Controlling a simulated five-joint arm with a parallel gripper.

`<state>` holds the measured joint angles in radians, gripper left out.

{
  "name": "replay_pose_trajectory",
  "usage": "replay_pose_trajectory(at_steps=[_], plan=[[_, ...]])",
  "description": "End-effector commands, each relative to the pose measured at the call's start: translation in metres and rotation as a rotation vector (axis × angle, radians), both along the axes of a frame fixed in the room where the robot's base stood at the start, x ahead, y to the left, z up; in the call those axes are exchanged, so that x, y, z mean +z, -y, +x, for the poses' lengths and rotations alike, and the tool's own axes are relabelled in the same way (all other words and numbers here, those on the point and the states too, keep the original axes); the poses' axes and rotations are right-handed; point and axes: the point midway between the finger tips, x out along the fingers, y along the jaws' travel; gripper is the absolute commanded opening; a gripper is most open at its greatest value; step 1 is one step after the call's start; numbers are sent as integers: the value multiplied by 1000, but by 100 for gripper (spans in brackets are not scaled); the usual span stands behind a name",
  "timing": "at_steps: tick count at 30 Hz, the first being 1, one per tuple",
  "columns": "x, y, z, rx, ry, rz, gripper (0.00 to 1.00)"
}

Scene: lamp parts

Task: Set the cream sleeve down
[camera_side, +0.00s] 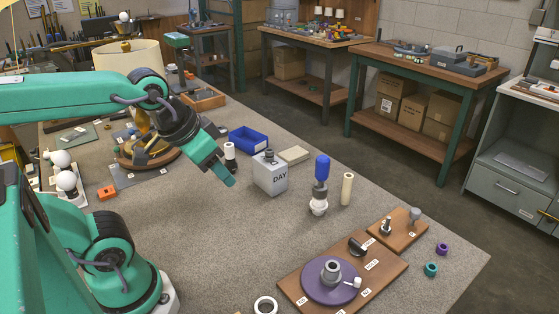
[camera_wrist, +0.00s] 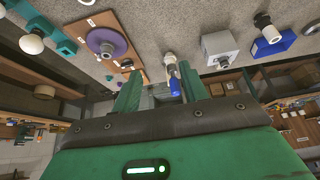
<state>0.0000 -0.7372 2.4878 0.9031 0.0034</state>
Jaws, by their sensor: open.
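The cream sleeve (camera_side: 347,188) stands upright on the grey worktop, just right of a blue-topped white piece (camera_side: 320,190). It touches nothing that I can see. My gripper (camera_side: 224,176) is open and empty, in the air to the left of the grey DAY box and well left of the sleeve. In the wrist view the open jaws (camera_wrist: 159,82) frame the blue-topped piece (camera_wrist: 172,72) at a distance. I cannot make out the sleeve in that view.
The grey DAY box (camera_side: 271,174) and a blue bin (camera_side: 249,141) stand between gripper and sleeve or behind. A wooden board (camera_side: 293,285) with a purple disc (camera_side: 318,293) lies in front. Small purple (camera_side: 442,249) and teal (camera_side: 431,269) rings lie at right.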

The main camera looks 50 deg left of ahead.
Motion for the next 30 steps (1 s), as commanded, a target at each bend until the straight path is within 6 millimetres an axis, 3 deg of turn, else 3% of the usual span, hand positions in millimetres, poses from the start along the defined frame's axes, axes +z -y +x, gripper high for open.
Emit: replay_pose_trajectory(at_steps=[17, 23, 30], plan=[[2, 0, 3, -3, -5, 1, 47], [11, 0, 20, -17, -28, 8, 47], [26, 1, 52, -47, -70, 22, 47]])
